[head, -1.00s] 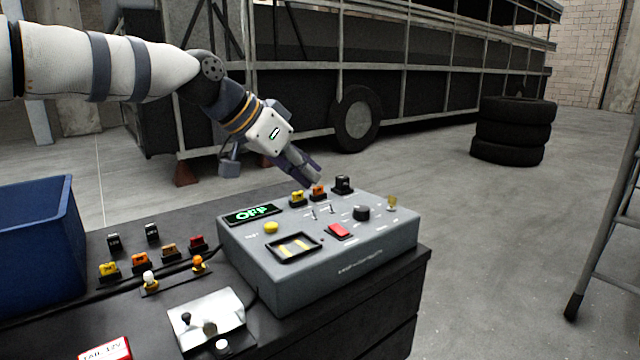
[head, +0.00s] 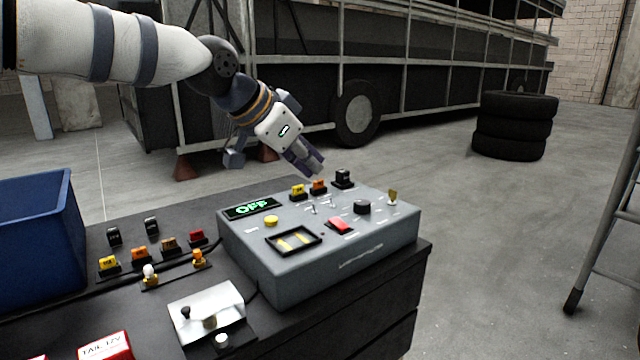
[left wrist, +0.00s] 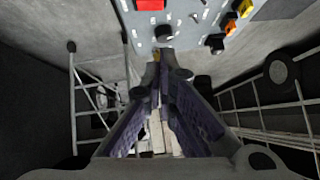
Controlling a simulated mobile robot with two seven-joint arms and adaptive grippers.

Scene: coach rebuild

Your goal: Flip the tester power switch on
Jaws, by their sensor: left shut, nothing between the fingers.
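The tester (head: 340,262) is a grey box on the dark bench, its display (head: 251,208) reading OFF in green. On its top are a red rocker switch (head: 341,225), a black knob (head: 362,207), small toggles and a yellow button (head: 271,221). Which control is the power switch I cannot tell for sure. The red rocker also shows at the top of the left wrist view (left wrist: 150,4). My left gripper (head: 318,174) is shut and empty, above the tester's back edge near the orange and black plug-in parts. My right gripper is not in view.
Plug-in parts in yellow, orange (head: 319,187) and black (head: 343,179) stand along the tester's back edge. A blue bin (head: 35,245) and several small relays and bulbs are on the bench at left. A ladder (head: 610,215) stands at right.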

